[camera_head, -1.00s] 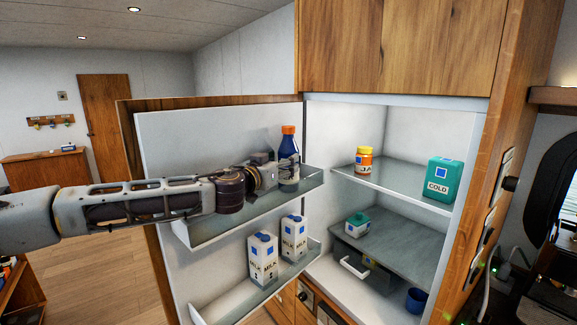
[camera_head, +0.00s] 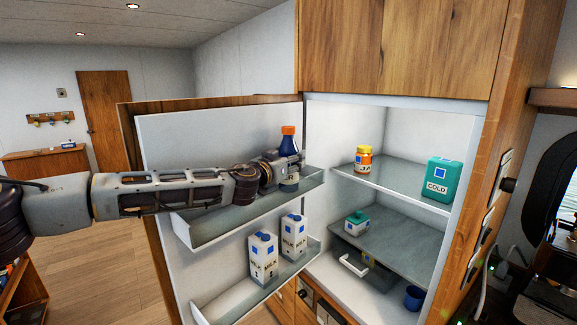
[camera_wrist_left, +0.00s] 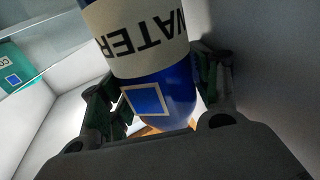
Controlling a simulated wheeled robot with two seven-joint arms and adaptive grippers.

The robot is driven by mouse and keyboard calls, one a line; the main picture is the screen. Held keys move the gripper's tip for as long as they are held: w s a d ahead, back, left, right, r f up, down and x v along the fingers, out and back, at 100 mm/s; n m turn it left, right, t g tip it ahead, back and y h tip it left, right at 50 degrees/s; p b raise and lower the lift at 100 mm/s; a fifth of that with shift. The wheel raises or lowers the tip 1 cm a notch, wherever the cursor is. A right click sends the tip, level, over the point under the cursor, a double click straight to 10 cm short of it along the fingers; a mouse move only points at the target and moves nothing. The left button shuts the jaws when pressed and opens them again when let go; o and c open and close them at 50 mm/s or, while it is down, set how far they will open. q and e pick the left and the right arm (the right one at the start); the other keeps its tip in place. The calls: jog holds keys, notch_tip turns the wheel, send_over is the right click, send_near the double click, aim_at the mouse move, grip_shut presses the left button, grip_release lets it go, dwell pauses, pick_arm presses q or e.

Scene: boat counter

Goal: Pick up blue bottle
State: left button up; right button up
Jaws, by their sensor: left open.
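The blue bottle (camera_head: 288,143) has an orange cap and stands upright on the upper shelf of the open fridge door. My left gripper (camera_head: 292,165) is at the bottle, its arm coming in from the left across the door. In the left wrist view the blue bottle (camera_wrist_left: 145,60), with a white WATER label, stands between the two fingers of my left gripper (camera_wrist_left: 160,95). The fingers are open, one on each side of the bottle. Whether either touches it I cannot tell. My right gripper is not in view.
Two milk cartons (camera_head: 278,250) stand on the lower door shelf. An orange jar (camera_head: 363,159) and a teal COLD box (camera_head: 441,180) are on the fridge's upper shelf. A small teal-topped container (camera_head: 357,222) and a blue cup (camera_head: 414,298) are lower. The door panel is close beside the gripper.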

pick_arm(q)
jog(key=c, duration=1)
jog(key=shift+r, duration=0.1)
jog(key=shift+c, duration=0.7)
jog(key=shift+r, duration=0.2)
notch_tip(320, 180, up, 28)
jog(key=shift+f, duration=0.2)
dwell(0.6)
